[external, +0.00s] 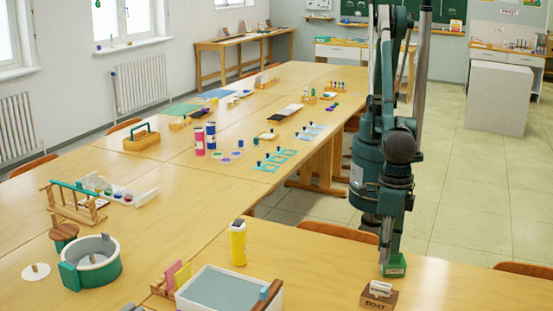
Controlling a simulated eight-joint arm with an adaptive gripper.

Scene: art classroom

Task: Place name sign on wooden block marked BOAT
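The wooden block marked BOAT (376,305) sits on the near table at the lower right, its dark lettering facing the camera. A small white piece (380,288) stands on top of it; I cannot read any writing on it. My gripper (391,252) points down just behind and slightly right of this block. A small green block with a pale label (394,268) is right under my gripper, touching or nearly so. The label is too small to read. The fingers blend into the dark arm, so I cannot tell whether they grip the green block or whether it rests on the table.
A grey-blue tray (218,289), a yellow bottle (238,243) and a round green-rimmed tub (91,264) stand to the left. Bare tabletop (315,265) lies between the tray and the BOAT block. The table's far edge runs close behind my gripper, with chairs beyond.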

